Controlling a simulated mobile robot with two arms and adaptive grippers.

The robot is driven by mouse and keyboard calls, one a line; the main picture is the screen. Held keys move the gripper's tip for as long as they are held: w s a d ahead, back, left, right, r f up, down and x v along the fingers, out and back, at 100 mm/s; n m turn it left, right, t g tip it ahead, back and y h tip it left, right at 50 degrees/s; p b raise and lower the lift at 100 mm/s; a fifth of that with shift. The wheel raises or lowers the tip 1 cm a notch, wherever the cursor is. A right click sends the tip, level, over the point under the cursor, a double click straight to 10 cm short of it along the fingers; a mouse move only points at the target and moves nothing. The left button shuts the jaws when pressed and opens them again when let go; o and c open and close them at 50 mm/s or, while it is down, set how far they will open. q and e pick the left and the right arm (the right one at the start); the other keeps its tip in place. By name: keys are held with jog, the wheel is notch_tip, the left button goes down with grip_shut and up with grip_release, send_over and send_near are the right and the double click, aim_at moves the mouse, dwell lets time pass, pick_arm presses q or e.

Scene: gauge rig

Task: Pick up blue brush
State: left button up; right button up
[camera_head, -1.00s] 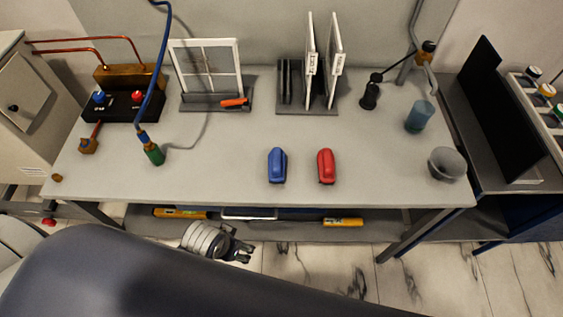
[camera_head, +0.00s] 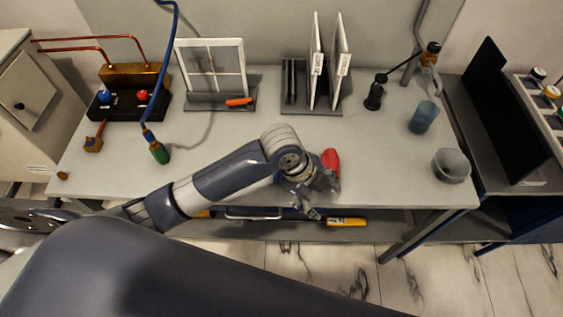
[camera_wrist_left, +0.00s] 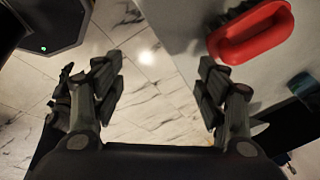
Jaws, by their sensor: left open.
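The blue brush is not visible now; in the head view my left arm covers the spot on the table where it stood. The red brush (camera_head: 331,160) is on the table near the front edge, partly behind my left wrist. In the left wrist view the red brush (camera_wrist_left: 252,48) shows at the top right, outside the fingers. My left gripper (camera_head: 322,197) is at the table's front edge, close to the red brush. In the wrist view the left gripper (camera_wrist_left: 158,82) is open and empty, with floor tiles between its fingers. My right gripper is not in view.
On the table (camera_head: 395,165) stand a grey bowl (camera_head: 452,166), a blue cup (camera_head: 423,117) and a rack with upright panels (camera_head: 318,105). A green-handled tool (camera_head: 159,152) is at left. A lower shelf holds a yellow item (camera_head: 346,222). The table's middle right is clear.

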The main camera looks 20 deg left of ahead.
pick_arm(q)
jog(key=w+a+r+m+y, duration=0.1)
jog(key=w+a+r+m, duration=0.1)
jog(key=w+a+m, duration=0.1)
jog(key=w+a+r+m+g+y, duration=0.1)
jog(key=w+a+r+m, duration=0.2)
jog(key=a+m, duration=0.1)
jog(key=w+a+r+m+y, duration=0.2)
jog(key=w+a+r+m, duration=0.1)
jog(key=a+m, duration=0.1)
jog(key=shift+a+r+g, duration=0.1)
jog(key=shift+a+g, duration=0.3)
jog(key=shift+a, duration=0.3)
jog(key=shift+a+f, duration=0.1)
jog(key=shift+f, duration=0.1)
notch_tip(320, 180, down, 4)
jog(key=shift+f+p, duration=0.25)
jog(key=shift+p, duration=0.35)
jog(key=shift+f+p, duration=0.4)
jog(key=shift+f, duration=0.25)
notch_tip(320, 180, down, 4)
jog(key=shift+r+p, duration=0.2)
jog(key=shift+p, duration=0.5)
jog(key=shift+f, duration=0.4)
jog(key=c, duration=1.2)
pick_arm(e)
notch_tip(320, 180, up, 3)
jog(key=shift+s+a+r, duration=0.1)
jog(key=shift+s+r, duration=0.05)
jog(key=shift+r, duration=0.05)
